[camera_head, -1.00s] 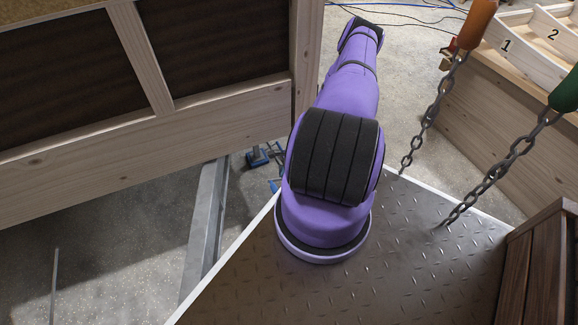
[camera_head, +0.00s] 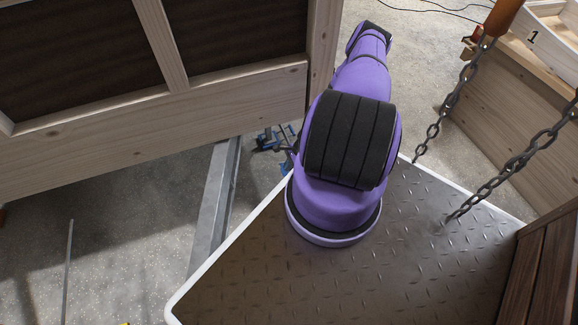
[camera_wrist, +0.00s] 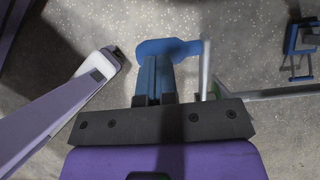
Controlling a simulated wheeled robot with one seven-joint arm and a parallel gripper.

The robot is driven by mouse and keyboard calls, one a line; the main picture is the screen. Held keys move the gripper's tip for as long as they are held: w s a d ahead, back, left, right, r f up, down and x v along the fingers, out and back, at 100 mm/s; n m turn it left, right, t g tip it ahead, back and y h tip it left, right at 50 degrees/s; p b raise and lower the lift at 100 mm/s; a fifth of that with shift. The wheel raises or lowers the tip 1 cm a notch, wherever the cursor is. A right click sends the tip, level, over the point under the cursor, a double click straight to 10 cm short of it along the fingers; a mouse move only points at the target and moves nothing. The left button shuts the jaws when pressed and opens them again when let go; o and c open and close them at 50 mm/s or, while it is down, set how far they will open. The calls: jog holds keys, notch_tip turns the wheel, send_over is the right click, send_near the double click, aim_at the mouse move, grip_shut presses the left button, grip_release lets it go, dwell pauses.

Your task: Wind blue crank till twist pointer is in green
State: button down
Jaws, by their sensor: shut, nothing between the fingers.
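In the wrist view, my gripper (camera_wrist: 154,62) has its narrow fingers together, reaching out past the dark bar of its mount. A rounded blue part (camera_wrist: 168,46), which looks like the blue crank, shows at the fingertips. A pale upright rod (camera_wrist: 205,62) stands beside its right end. I cannot tell whether the fingers touch the blue part. In the head view, my purple arm hides the gripper. The twist pointer and its green zone cannot be made out.
A blue clamp-like thing (camera_head: 272,139) stands on the floor by the wooden hut wall (camera_head: 150,130); a similar one is in the wrist view (camera_wrist: 300,40). A metal beam (camera_head: 215,205) runs beside the tread plate (camera_head: 400,255). A chain (camera_head: 510,170) hangs at right.

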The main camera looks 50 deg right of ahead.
aim_at(282, 171)
jog(key=shift+w+a+f+g+h, duration=0.1)
jog(key=shift+a+f+g+h, duration=0.1)
jog(key=shift+g+h, duration=0.25)
jog(key=shift+w+a+f+g+h, duration=0.15)
jog(key=shift+g+h, duration=0.1)
jog(key=shift+h, duration=0.4)
jog(key=shift+f, duration=0.15)
jog(key=shift+w+a+f, duration=0.1)
jog(key=shift+a+f, duration=0.15)
jog(key=shift+f, duration=0.2)
jog(key=shift+w+a+f+g+h, duration=0.15)
jog(key=shift+a+f+g+h, duration=0.15)
jog(key=shift+h, duration=0.3)
jog(key=shift+w+a+f+g+h, duration=0.1)
jog(key=shift+f+g+h, duration=0.4)
jog(key=shift+f+h, duration=0.25)
jog(key=shift+w+a+f+g+h, duration=0.1)
jog(key=shift+f+g+h, duration=0.45)
jog(key=shift+h, duration=0.3)
notch_tip(282, 171, down, 7)
jog(key=s+d, duration=0.1)
jog(key=d, duration=0.1)
jog(key=shift+s, duration=0.25)
